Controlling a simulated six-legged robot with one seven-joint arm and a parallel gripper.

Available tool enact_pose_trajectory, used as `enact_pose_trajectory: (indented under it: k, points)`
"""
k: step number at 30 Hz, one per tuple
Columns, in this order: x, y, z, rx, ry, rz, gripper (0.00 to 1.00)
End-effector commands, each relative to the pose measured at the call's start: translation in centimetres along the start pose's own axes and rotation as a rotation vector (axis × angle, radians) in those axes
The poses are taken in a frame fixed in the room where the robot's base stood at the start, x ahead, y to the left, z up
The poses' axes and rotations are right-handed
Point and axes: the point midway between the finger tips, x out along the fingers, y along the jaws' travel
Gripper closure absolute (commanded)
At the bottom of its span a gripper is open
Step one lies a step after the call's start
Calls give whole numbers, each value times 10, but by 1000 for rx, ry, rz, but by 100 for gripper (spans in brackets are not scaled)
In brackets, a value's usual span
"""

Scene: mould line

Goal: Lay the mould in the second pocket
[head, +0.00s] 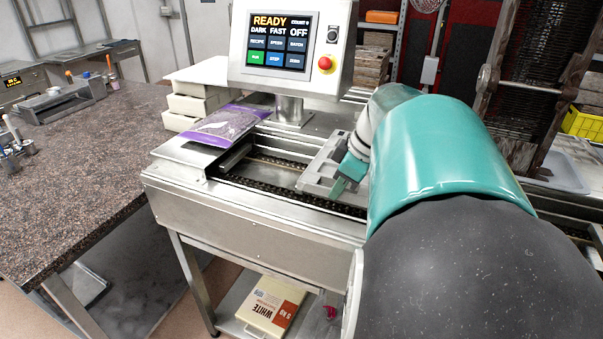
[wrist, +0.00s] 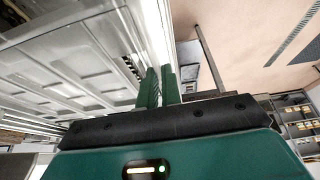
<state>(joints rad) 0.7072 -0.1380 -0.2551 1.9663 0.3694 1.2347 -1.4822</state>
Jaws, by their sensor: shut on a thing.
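The mould (head: 318,176) is a pale grey tray with shallow recesses, above the chain line (head: 262,190) of the steel machine in the head view. My gripper (head: 340,186) is shut on the mould's near right edge. In the wrist view the two green fingers of my gripper (wrist: 160,88) close on the rim of the mould (wrist: 75,68), whose recessed face fills the left. Whether the mould touches the chain I cannot tell. My arm hides the line's right part, and I cannot make out the second pocket.
A control panel (head: 281,40) reading READY stands behind the line. A purple bag (head: 225,125) lies at the line's left end, by stacked white boxes (head: 196,100). A speckled worktop (head: 85,150) is at left. A WHITE box (head: 270,305) sits on the shelf below.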

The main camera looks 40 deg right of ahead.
Motion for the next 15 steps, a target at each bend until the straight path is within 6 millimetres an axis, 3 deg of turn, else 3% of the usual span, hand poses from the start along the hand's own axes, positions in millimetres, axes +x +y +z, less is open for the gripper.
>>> enact_pose_trajectory:
  k: [15]
  points:
    - [30,0,13,0,1,0,100]
